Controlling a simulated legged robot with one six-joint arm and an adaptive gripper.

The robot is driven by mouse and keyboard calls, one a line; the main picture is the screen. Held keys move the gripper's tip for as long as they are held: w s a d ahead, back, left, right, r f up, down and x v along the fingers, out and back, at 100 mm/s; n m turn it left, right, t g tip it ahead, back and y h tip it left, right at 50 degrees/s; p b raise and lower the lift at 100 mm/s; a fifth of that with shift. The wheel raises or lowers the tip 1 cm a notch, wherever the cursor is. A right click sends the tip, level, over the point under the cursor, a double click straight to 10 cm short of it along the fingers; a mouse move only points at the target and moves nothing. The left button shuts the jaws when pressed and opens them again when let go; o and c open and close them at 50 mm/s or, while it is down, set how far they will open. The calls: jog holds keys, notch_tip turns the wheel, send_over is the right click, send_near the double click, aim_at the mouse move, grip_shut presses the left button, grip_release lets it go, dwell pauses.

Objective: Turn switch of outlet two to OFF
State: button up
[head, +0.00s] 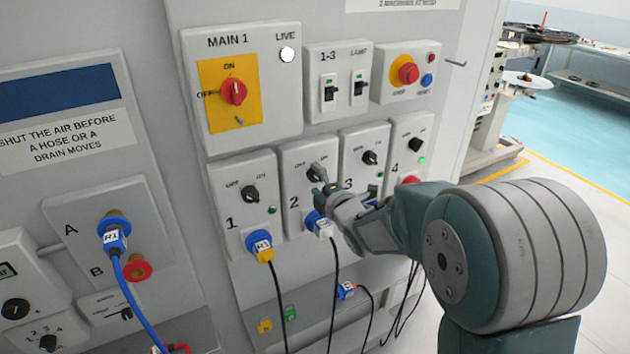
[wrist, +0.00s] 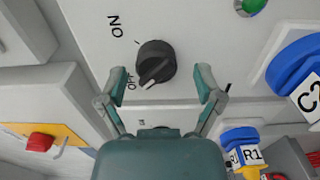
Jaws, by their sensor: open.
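Outlet two (head: 297,205) is a grey panel on the wall with a black rotary switch; my gripper partly covers it in the head view. In the wrist view the black switch knob (wrist: 156,62) sits at upper middle, its white pointer tip facing down-left, close to the OFF label (wrist: 131,83). The ON label (wrist: 115,26) is at upper left. My gripper (head: 328,190) is at outlet two's panel. In the wrist view my gripper (wrist: 158,84) is open and empty, fingertips either side of the knob's lower part. I cannot tell whether they touch it.
Outlet one (head: 243,205) is to the left; outlets three (head: 365,140) and four (head: 412,130) are to the right. A blue plug marked C2 (wrist: 300,85) and a green lamp (wrist: 251,6) are beside the knob. Cables hang below. The main switch (head: 233,92) is above.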

jog(key=v, duration=1.1)
jog(key=shift+s, duration=0.4)
jog(key=shift+d, duration=0.1)
jog(key=s+d+r+m+g+h, duration=0.25)
jog(key=s+d+m+h, duration=0.35)
jog(key=d+m+h, duration=0.45)
jog(key=s+d+m+g, duration=0.2)
jog(key=s+m+g, duration=0.5)
jog(key=s+m, duration=0.7)
jog(key=s+f+y, duration=0.1)
jog(key=s, duration=0.3)
jog(key=shift+s+d, duration=0.15)
jog(key=shift+s, duration=0.25)
